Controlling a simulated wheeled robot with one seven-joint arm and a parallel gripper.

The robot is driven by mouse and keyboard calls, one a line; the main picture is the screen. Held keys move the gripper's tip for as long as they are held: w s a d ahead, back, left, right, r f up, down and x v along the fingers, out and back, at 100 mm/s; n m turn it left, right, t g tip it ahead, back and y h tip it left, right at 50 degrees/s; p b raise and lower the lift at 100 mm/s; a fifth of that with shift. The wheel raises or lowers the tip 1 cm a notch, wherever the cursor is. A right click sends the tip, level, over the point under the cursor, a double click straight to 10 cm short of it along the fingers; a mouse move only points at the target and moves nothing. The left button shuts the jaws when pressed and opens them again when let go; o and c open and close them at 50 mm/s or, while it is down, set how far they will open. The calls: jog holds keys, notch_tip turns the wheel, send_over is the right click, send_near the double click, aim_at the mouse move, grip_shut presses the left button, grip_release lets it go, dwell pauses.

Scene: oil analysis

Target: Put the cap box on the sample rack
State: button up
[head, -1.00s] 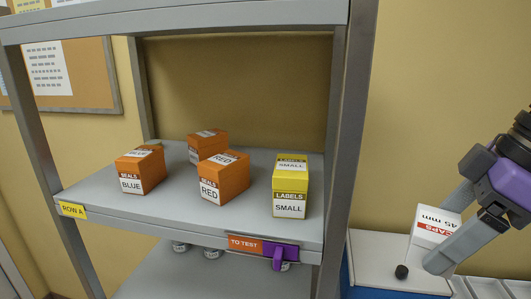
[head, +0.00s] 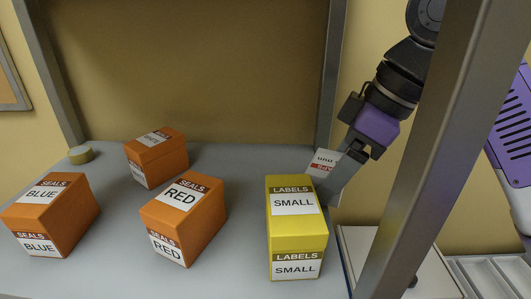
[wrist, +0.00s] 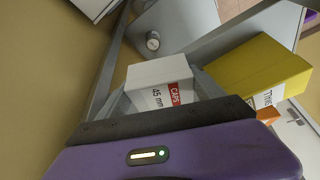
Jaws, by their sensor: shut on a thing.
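The cap box, white with a red CAPS band and "45 mm", is between my gripper's fingers (head: 326,176). In the head view the cap box (head: 321,162) shows just behind and right of the yellow labels box (head: 293,230), by the rack's rear right post. In the wrist view the cap box (wrist: 160,84) sits between both fingers (wrist: 162,92), with the yellow box (wrist: 258,68) close beside it. The grey sample rack shelf (head: 112,162) lies to the left. I cannot tell whether the cap box touches the shelf.
Orange seals boxes stand on the shelf: a blue-labelled one (head: 62,205), a red-labelled one (head: 190,210) and another behind (head: 157,160). The front right post (head: 430,140) stands beside my arm. Bare shelf shows at back centre.

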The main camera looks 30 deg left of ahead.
jog(key=a+p, duration=0.1)
jog(key=a, duration=0.5)
jog(key=shift+s+a, duration=0.1)
jog(key=shift+s, duration=0.1)
jog(key=a+p, duration=0.1)
jog(key=a, duration=0.3)
jog(key=shift+s+a+r+p, duration=0.15)
jog(key=shift+s+a+p, duration=0.1)
jog(key=shift+p, duration=0.1)
jog(key=shift+w+d+f+p, duration=0.15)
jog(key=shift+f+p, duration=0.05)
jog(key=shift+p, duration=0.15)
jog(key=shift+f, duration=0.3)
jog(key=o, duration=1.1)
jog(key=shift+r, duration=0.1)
